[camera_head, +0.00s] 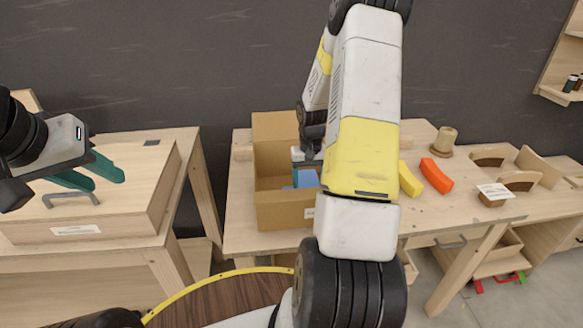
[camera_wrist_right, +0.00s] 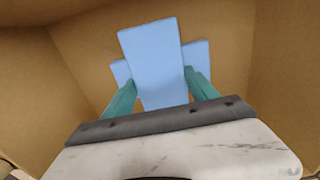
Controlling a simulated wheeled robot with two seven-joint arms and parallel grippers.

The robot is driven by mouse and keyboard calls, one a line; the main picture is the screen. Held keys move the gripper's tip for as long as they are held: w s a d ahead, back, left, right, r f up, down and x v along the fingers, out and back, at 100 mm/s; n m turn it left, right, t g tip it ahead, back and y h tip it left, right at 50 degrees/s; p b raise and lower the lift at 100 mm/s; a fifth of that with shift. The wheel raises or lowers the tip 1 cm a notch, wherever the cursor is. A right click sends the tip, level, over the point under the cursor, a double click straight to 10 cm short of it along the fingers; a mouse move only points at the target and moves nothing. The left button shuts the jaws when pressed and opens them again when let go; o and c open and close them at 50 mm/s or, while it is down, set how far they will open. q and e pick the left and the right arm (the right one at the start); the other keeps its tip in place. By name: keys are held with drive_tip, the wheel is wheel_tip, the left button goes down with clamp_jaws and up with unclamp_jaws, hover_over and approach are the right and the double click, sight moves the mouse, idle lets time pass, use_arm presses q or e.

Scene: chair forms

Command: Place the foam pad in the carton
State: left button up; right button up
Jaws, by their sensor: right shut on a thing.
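The carton (camera_head: 284,213) is an open brown box on the middle table. The light blue foam pad (camera_wrist_right: 152,55) is between the teal fingers of my right gripper (camera_wrist_right: 160,84), with carton walls around it in the right wrist view. Behind it, another light blue piece (camera_wrist_right: 201,54) shows at both sides, partly hidden. In the head view, blue foam (camera_head: 306,178) shows inside the carton, and my right arm hides part of the box. Whether the held pad touches the carton floor I cannot tell. My left gripper (camera_head: 108,181) is open and empty above the left table.
A wooden box with a grey handle (camera_head: 72,198) is under my left gripper. Right of my right arm lie a yellow block (camera_head: 410,180) and an orange block (camera_head: 436,176). A wooden spool (camera_head: 444,141) and curved wooden parts (camera_head: 518,181) stand farther right.

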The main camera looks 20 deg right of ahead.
drive_tip(key=shift+f, duration=0.3)
drive_tip(key=o, duration=1.3)
wheel_tip(320, 180, up, 12)
drive_tip(key=r, duration=0.1)
wheel_tip(320, 180, up, 8)
drive_tip(key=t, duration=0.2)
hover_over(309, 185)
drive_tip(key=s+a, duration=0.3)
drive_tip(key=a, duration=0.2)
drive_tip(key=shift+s+a+r+n+t+y, duration=0.35)
drive_tip(key=shift+s+a+r+n+t, duration=0.3)
drive_tip(key=shift+s+a+r, duration=1.7)
drive_tip(key=shift+s+a+r+n+t+y, duration=0.4)
drive_tip(key=shift+s+a+r+t, duration=0.5)
drive_tip(key=shift+s+a, duration=1.7)
drive_tip(key=shift+s+a+r+n+t+y, duration=0.45)
drive_tip(key=shift+s+a+r, duration=1.05)
drive_tip(key=shift+s, duration=2.15)
